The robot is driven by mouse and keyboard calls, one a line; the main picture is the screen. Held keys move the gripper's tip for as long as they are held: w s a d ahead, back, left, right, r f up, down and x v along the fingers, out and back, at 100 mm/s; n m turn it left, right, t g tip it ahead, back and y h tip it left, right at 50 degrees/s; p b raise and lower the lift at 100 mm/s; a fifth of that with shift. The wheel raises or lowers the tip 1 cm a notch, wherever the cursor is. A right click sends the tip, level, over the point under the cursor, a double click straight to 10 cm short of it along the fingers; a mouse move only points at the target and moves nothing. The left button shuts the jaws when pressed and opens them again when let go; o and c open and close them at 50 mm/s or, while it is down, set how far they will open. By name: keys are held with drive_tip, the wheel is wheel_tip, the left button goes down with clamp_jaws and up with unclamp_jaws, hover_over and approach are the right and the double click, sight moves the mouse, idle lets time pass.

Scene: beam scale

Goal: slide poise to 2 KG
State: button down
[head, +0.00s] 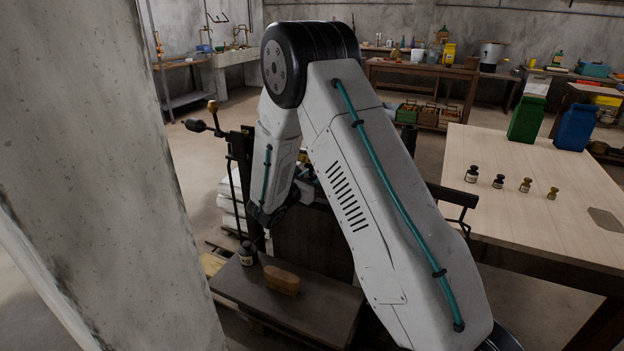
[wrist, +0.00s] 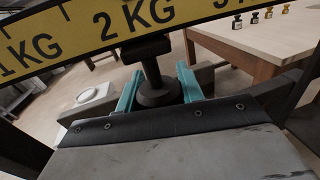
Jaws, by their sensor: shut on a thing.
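In the wrist view a yellow beam scale plate (wrist: 75,33) with black markings crosses the top, tilted up to the right. It reads 1 KG, 2 KG and part of a 3. The dark poise (wrist: 152,68) hangs below the 2 KG label, its stem slightly right of the label's middle. My gripper (wrist: 158,88) has its teal fingers on both sides of the poise's round lower part and is shut on it. The poise's exact tick is not visible. In the head view my arm hides the poise and most of the beam.
In the head view a black weight (head: 247,253) and a brown block (head: 282,280) stand on the scale's dark platform (head: 325,308). A wooden table (head: 535,215) with small weights is at right. A concrete pillar (head: 95,150) is close at left.

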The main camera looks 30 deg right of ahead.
drive_tip(key=c, duration=0.9)
unclamp_jaws()
drive_tip(key=v, duration=0.8)
drive_tip(key=shift+s, duration=0.1)
